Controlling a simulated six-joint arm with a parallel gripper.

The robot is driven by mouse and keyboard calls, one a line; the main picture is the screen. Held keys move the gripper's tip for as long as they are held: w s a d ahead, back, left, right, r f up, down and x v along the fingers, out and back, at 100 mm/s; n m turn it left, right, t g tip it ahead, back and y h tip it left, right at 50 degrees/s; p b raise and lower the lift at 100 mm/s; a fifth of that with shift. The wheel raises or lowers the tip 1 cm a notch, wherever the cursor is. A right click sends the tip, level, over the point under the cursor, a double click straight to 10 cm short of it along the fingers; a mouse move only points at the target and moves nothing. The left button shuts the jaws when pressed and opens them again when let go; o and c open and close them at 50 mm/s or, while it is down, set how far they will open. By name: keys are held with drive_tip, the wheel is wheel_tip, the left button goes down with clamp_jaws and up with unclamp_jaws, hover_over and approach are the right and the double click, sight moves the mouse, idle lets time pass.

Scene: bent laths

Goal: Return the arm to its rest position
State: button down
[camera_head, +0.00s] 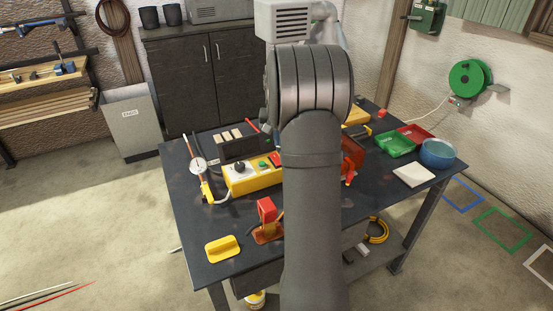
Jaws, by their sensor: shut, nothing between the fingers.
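My grey arm rises through the middle of the head view, with a large ribbed joint near the top. My gripper does not show; the arm may hide it, or it lies outside the picture. The arm stands in front of the dark workbench (215,233) and hides its middle part.
On the bench are a yellow control box (253,181), a yellow block (222,249), a red-topped tool (267,211), a green tray (394,144), a blue bowl (437,154) and a white cloth (413,175). A dark cabinet (188,85) and a grey bin (130,125) stand behind. The left floor is mostly clear.

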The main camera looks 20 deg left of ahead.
idle(0.3)
wheel_tip(320, 180, down, 7)
drive_tip(key=shift+r, duration=0.1)
idle(0.4)
drive_tip(key=shift+r, duration=4.3)
drive_tip(key=shift+w+d+r+m+t+h, duration=0.2)
drive_tip(key=shift+w+d+r+m+t, duration=0.6)
drive_tip(key=shift+d, duration=2.55)
drive_tip(key=shift+w+d+r+m+t+h, duration=0.15)
drive_tip(key=shift+w+d+r+m, duration=0.35)
drive_tip(key=shift+d+r+m, duration=1.9)
drive_tip(key=shift+w+d+r+n+t+h, duration=0.3)
drive_tip(key=shift+w+d+r+n, duration=0.3)
drive_tip(key=shift+d, duration=3.75)
drive_tip(key=c, duration=2.2)
unclamp_jaws()
drive_tip(key=shift+f, duration=0.15)
